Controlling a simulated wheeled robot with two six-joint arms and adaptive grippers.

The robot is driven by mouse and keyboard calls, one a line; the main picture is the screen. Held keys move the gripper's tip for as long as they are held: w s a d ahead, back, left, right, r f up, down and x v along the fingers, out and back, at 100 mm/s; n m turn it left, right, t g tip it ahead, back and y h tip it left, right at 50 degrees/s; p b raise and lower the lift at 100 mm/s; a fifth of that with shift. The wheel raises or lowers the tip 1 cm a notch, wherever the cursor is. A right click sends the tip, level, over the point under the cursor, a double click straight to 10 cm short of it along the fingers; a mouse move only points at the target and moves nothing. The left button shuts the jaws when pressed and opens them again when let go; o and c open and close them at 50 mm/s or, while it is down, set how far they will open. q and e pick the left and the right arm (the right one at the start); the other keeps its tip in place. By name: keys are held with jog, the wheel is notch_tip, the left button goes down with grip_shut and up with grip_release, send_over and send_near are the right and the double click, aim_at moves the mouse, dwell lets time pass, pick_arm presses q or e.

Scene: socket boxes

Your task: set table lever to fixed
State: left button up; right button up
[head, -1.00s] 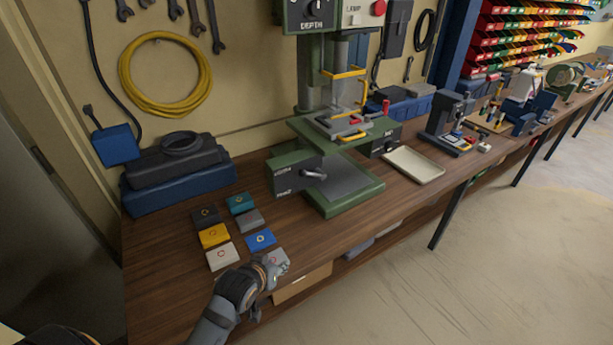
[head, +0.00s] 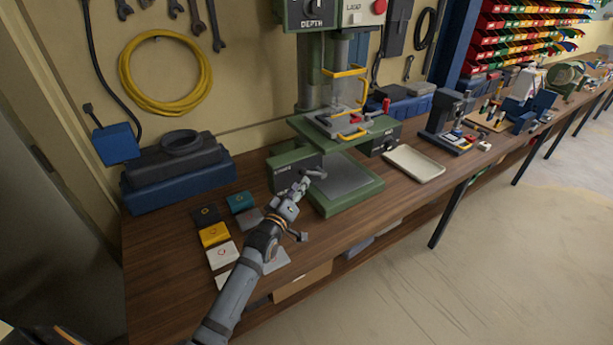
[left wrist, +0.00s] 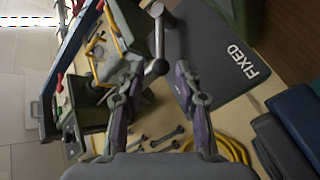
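The table lever (head: 317,174) is a grey handle on the front of a green box (head: 283,171) at the base of the drill press. In the left wrist view, the lever's round knob (left wrist: 156,67) shows close up, beside a dark face lettered FIXED (left wrist: 241,62). My left gripper (head: 304,190) is at the box, just in front of the lever. In the left wrist view its two fingers (left wrist: 158,72) are apart, with the knob between or just beyond their tips; contact is not clear. My right gripper is not in view.
The green drill press base (head: 350,190) stands beside the lever. Small colored boxes, among them a yellow one (head: 214,234), lie at the front left of the bench. A cream tray (head: 414,164) lies to the right. A blue case (head: 180,186) stands at the back left.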

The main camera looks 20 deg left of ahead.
aim_at(307, 173)
pick_arm(q)
jog(key=w, duration=0.6)
jog(key=shift+w+d, duration=0.1)
jog(key=shift+w, duration=0.2)
jog(key=c, duration=0.7)
jog(key=shift+d, duration=0.15)
grip_shut()
jog(key=shift+b, duration=0.3)
